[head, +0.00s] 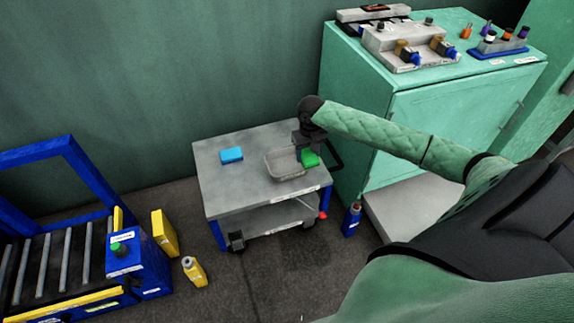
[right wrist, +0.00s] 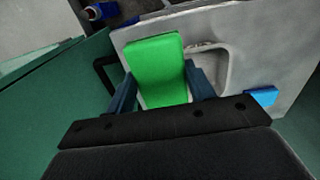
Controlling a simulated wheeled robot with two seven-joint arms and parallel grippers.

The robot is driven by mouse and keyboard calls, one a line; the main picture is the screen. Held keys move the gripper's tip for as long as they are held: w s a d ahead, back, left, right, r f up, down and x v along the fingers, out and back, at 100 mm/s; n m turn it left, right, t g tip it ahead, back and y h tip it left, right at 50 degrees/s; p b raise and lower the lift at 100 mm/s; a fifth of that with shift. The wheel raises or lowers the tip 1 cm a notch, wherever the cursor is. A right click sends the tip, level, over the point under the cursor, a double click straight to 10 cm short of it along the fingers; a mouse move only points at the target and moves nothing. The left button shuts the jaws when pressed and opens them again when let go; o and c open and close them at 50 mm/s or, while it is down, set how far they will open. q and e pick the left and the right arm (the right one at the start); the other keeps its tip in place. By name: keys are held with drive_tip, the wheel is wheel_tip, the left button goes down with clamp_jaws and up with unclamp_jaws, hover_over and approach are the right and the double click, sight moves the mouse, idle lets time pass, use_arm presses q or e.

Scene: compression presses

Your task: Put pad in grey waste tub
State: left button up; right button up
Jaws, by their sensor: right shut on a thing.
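A green pad (head: 310,158) is at my right gripper (head: 308,148), above the right part of the cart top beside the grey tub. In the right wrist view the green pad (right wrist: 156,70) sits between the two fingers of my right gripper (right wrist: 160,92), which is shut on it. The grey tub (head: 284,174) is a shallow open tray on the cart; its rim also shows in the right wrist view (right wrist: 222,68), just right of the pad. A blue pad (head: 231,155) lies on the cart to the left. My left gripper is in neither view.
The grey cart (head: 225,195) has free room on its left and front. A green cabinet (head: 340,100) stands close on the right, with fixtures on top. A blue bottle (head: 351,219) stands on the floor by the cart. A roller conveyor (head: 60,260) is at the lower left.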

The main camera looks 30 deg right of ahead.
drive_tip(key=shift+s+d+f, duration=0.1)
drive_tip(key=shift+s+d, duration=0.25)
drive_tip(key=shift+d, duration=0.3)
drive_tip(key=shift+s+d, duration=0.3)
drive_tip(key=shift+d, duration=0.3)
hover_over(287, 167)
wheel_tip(287, 167, down, 7)
drive_tip(key=shift+s, duration=0.1)
drive_tip(key=shift+f, duration=2)
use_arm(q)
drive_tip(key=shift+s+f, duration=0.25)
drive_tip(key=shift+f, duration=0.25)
use_arm(e)
drive_tip(key=o, duration=0.9)
drive_tip(key=shift+f, duration=0.1)
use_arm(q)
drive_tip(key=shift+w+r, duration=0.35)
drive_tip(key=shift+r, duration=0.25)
use_arm(e)
drive_tip(key=shift+o, duration=0.2)
